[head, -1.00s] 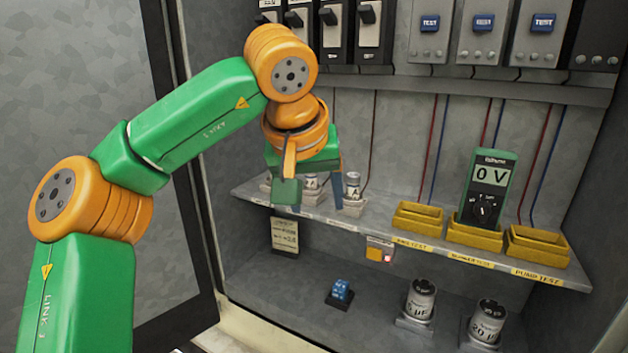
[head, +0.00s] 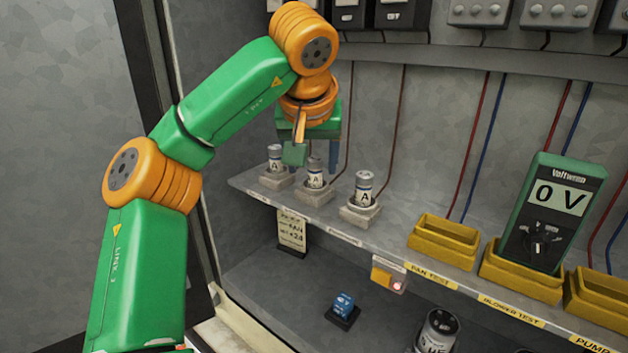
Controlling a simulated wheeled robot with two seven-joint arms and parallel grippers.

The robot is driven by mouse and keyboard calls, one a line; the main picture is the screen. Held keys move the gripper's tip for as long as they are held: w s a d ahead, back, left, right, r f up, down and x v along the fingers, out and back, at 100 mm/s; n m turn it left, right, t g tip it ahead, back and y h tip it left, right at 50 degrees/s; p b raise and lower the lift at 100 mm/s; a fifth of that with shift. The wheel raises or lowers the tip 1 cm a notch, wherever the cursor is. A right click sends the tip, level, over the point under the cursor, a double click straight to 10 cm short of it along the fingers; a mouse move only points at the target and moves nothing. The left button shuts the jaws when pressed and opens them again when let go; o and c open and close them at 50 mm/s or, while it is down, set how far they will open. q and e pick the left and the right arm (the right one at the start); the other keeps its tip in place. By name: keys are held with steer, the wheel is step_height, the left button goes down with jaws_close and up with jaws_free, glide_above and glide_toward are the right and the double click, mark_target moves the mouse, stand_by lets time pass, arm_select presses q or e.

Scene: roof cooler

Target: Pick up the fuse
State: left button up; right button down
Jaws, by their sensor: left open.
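Three small silver-and-white fuses marked "A" stand upright in pale square holders on the shelf: the left fuse (head: 275,158), the middle fuse (head: 314,174) and the right fuse (head: 363,187). My left gripper (head: 314,160) points down at the middle fuse and is open. Its green finger shows left of that fuse's top and its blue finger right of it. The fuse is not gripped, and I cannot tell whether the fingers are level with it in depth. My right gripper is out of view.
Yellow trays (head: 444,240) stand along the shelf (head: 400,245) to the right, one holding a green voltmeter (head: 551,212) reading 0 V. Below are a blue block (head: 343,304) on a dark base and a large capacitor (head: 437,331). A paper tag (head: 292,230) hangs left.

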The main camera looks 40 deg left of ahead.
arm_select(q)
steer(key=shift+w+a+f, duration=0.15)
steer(key=shift+w+f, duration=0.3)
steer(key=shift+w, duration=0.2)
steer(key=shift+s+r, duration=0.15)
steer(key=shift+s, duration=0.2)
jaws_close()
steer(key=shift+w, duration=0.1)
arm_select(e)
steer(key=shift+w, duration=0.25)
